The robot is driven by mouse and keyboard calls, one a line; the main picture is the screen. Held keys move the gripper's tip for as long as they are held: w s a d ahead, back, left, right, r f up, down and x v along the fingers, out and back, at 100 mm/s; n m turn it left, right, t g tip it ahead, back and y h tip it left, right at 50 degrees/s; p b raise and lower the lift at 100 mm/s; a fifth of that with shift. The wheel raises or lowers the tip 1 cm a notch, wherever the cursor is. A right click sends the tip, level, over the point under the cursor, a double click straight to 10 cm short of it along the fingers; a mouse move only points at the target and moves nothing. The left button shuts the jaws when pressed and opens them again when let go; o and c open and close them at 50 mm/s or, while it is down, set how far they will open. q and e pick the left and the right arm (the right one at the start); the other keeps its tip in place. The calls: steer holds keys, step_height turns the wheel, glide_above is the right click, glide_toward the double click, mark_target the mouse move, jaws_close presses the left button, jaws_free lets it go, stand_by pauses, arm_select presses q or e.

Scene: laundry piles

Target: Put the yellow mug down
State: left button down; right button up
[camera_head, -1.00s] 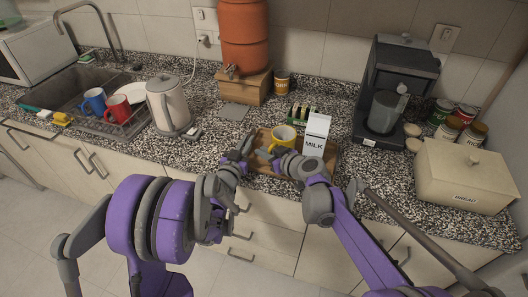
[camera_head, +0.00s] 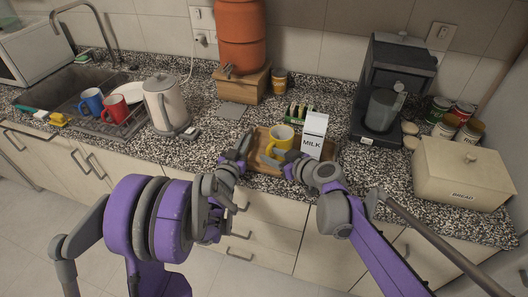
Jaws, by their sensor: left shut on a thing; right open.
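The yellow mug (camera_head: 282,136) stands upright on the wooden tray (camera_head: 263,167) on the counter, left of the milk carton. Its handle is toward the lower left. My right gripper (camera_head: 280,161) is open just in front of the mug, close to its handle; whether it touches the mug cannot be made out. My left gripper (camera_head: 246,144) is shut at the tray's left edge, apart from the mug, and appears to grip the tray. Its fingers hide part of that edge.
The milk carton (camera_head: 314,136) stands on the tray, with a toast rack (camera_head: 300,112) behind. A coffee machine (camera_head: 398,80) and bread box (camera_head: 462,172) are at right. A kettle (camera_head: 166,105), red mug (camera_head: 115,106) and blue mug (camera_head: 91,100) are at left.

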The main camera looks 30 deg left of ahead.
steer(key=v, duration=0.6)
steer(key=shift+d+r, duration=0.1)
steer(key=shift+d, duration=0.05)
arm_select(q)
steer(key=c, duration=0.8)
jaws_free()
steer(key=shift+c, duration=0.2)
